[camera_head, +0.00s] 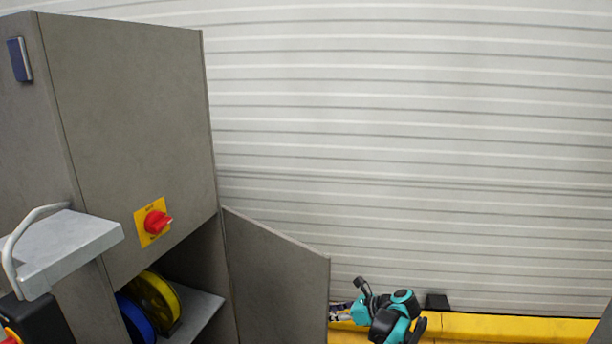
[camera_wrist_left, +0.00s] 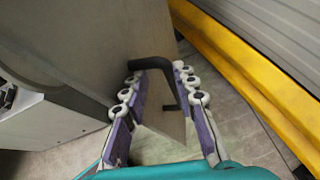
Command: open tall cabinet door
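The tall grey cabinet (camera_head: 130,120) stands at the left in the head view. Its lower grey door (camera_head: 280,275) stands swung out to the right, showing the inside. My left gripper (camera_head: 334,312) is at the door's outer edge, low down. In the left wrist view, the left gripper (camera_wrist_left: 158,75) has its fingers apart, with a black bar handle (camera_wrist_left: 153,64) on the door panel (camera_wrist_left: 95,40) between them. I cannot tell whether a finger touches the handle. My right gripper is not in view.
A red switch (camera_head: 156,222) is above. A grey ledge (camera_head: 70,245) juts out at left. A yellow floor rail (camera_head: 500,328) runs along the ribbed wall (camera_head: 420,150).

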